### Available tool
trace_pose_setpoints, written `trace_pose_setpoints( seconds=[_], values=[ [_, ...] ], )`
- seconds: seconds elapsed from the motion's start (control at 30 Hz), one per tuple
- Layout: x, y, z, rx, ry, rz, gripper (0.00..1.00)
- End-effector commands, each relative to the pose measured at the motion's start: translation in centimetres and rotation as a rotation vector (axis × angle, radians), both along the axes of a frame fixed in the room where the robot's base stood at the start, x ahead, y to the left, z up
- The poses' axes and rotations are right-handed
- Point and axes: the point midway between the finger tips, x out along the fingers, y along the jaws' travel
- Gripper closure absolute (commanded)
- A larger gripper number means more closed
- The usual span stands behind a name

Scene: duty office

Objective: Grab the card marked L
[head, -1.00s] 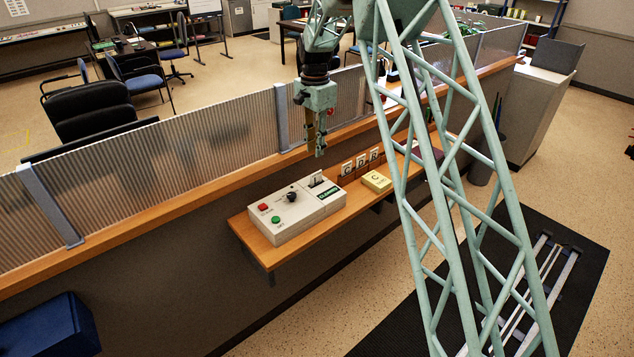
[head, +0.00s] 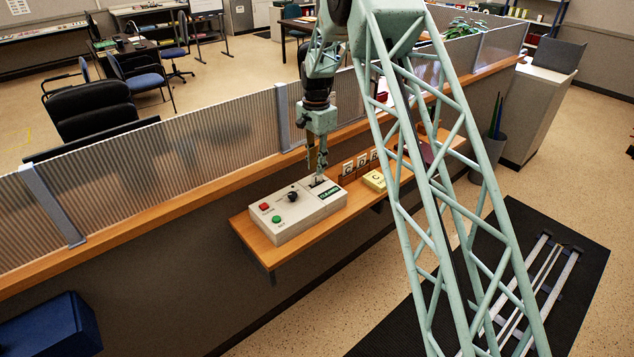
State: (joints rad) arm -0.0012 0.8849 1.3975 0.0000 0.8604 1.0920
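My gripper (head: 318,176) points down, with its fingertips at the card slot at the back of the grey control box (head: 290,222). A small pale card stood upright in that slot a second ago; the fingers now mostly cover it, and I cannot read its letter. Whether the fingers are closed on it is too small to tell. Several white lettered cards (head: 348,167) stand in a row on the shelf, right of the box. One of them looks like a D; no L is clearly readable there.
The box has a red button (head: 264,206), a green button (head: 277,219) and a black knob (head: 292,196). A yellow block (head: 374,180) marked C lies on the wooden shelf (head: 268,251). A ribbed translucent screen (head: 200,150) runs behind, close to my gripper.

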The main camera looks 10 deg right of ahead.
Motion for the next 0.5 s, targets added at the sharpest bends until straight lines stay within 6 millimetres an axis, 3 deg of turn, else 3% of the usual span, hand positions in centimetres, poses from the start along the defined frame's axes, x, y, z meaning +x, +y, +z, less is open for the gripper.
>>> trace_pose_setpoints(
  seconds=[0.5],
  values=[
    [0.03, 0.0, -0.66, 0.0, -0.001, 0.0, 0.81]
  ],
)
